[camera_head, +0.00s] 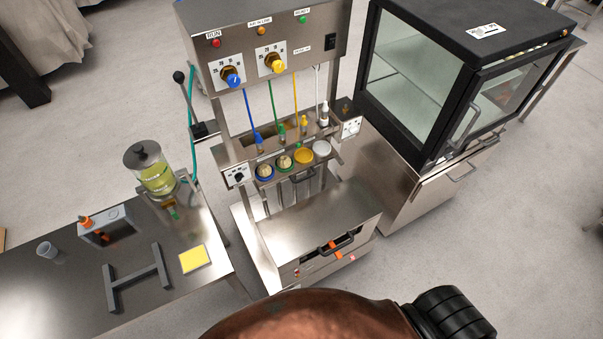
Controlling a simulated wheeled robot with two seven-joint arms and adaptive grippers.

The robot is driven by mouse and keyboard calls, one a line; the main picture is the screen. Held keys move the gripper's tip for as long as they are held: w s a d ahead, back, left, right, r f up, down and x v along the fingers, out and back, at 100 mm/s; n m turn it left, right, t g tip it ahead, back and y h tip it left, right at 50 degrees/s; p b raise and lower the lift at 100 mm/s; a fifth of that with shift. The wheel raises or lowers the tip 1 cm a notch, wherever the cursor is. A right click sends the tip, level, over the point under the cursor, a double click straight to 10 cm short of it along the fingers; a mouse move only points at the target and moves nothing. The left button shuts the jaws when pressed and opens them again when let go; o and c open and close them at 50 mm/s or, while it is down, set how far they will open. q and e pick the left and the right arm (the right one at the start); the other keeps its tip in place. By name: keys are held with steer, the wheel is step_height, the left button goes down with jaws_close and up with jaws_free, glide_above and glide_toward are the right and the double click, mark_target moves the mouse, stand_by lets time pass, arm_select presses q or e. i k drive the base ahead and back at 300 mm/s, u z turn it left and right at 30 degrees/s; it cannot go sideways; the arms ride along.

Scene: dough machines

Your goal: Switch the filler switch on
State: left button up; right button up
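No label that I can read names the filler switch, so I cannot tell which control it is. The steel machine (265,120) in the middle has a top panel with a blue knob (232,77), a yellow knob (273,62) and a small dark switch (330,41). A dial box (237,175) is on its left side and a white-faced control box (350,128) on its right. A clear dispenser with green contents (155,172) stands on the left table. A grey box there carries an orange part (86,222). Neither gripper shows.
The left steel table (60,290) also holds a dark H-shaped frame (137,277), a yellow pad (194,259) and a small cup (46,250). A black glass-fronted cabinet (440,80) stands at the right. Open floor lies at the lower right.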

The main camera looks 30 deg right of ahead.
mark_target(330, 43)
steer(key=z, duration=0.7)
steer(key=i, duration=0.35)
steer(key=u, duration=0.6)
